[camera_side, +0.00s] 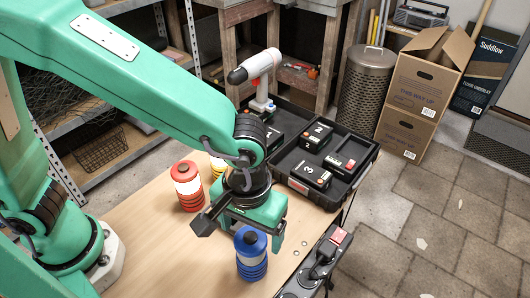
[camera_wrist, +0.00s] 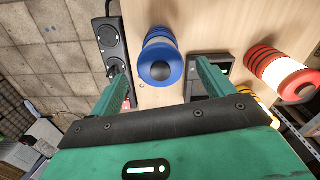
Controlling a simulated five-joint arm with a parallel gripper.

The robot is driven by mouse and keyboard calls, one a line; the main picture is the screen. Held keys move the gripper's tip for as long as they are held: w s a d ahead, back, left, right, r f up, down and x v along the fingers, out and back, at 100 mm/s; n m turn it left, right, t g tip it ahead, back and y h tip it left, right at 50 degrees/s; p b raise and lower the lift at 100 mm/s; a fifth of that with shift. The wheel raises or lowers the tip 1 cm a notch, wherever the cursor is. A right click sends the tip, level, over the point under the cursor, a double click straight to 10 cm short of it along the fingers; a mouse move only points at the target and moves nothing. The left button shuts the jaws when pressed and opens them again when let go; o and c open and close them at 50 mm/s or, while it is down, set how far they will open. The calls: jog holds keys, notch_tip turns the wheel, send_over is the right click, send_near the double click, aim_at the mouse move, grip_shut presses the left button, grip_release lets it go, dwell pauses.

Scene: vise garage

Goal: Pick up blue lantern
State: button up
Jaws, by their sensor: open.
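The blue lantern (camera_side: 251,255) stands upright on the wooden workbench, with a blue cap, a pale middle and a ribbed blue base. My gripper (camera_side: 252,222) is open above and just behind it in the side view. In the wrist view the blue lantern (camera_wrist: 160,62) lies ahead of the space between the two green fingers of my gripper (camera_wrist: 160,85). Nothing is between the fingers, and I see no contact with the lantern.
A red lantern (camera_side: 187,186) stands left of my gripper, with a yellow lantern (camera_side: 217,166) partly hidden behind my arm. A black tray (camera_side: 362,160) holds numbered battery packs and a white drill (camera_side: 262,70). A power strip (camera_side: 312,262) runs along the bench's right edge.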

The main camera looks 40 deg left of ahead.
jog(key=shift+f, duration=2.6)
jog(key=c, duration=1.6)
jog(key=shift+r, duration=0.1)
jog(key=shift+r, duration=4.95)
